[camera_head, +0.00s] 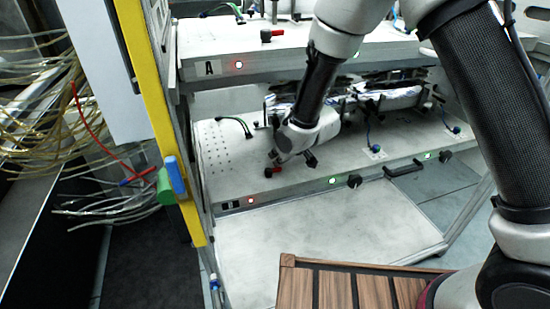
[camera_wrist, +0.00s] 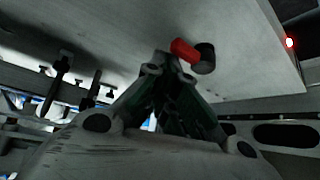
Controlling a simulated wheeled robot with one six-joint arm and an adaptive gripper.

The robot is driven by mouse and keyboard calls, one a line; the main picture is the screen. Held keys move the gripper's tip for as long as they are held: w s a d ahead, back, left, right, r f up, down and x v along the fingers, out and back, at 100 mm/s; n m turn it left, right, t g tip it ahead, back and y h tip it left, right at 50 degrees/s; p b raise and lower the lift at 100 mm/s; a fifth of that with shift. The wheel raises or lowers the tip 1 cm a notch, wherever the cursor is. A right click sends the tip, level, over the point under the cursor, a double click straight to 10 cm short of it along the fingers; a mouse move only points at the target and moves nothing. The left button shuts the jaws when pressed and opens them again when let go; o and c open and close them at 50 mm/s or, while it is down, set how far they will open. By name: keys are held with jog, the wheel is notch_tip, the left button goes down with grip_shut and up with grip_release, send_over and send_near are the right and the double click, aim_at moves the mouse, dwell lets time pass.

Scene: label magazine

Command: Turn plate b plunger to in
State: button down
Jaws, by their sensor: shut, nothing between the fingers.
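Plate B (camera_head: 222,178) is the lower pale plate; the dark label on its front edge is small and hard to read. Its plunger (camera_head: 272,172) has a red handle and a black body, near the plate's front left. The plunger also shows in the wrist view (camera_wrist: 184,50), with its black body to the right of the red part. My gripper (camera_head: 281,158) is just above and behind the plunger. In the wrist view my gripper (camera_wrist: 166,62) is shut and empty, its tips close beside the red handle. I cannot tell whether they touch.
A black knob (camera_head: 354,181) and a black handle (camera_head: 403,167) sit along plate B's front edge. A yellow post (camera_head: 150,90) stands at left. A slatted wooden surface (camera_head: 345,287) is in front.

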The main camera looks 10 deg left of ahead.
jog(key=shift+s+d+f, duration=0.1)
jog(key=shift+s+d, duration=0.1)
jog(key=shift+d, duration=0.05)
dwell(0.4)
jog(key=shift+a, duration=0.1)
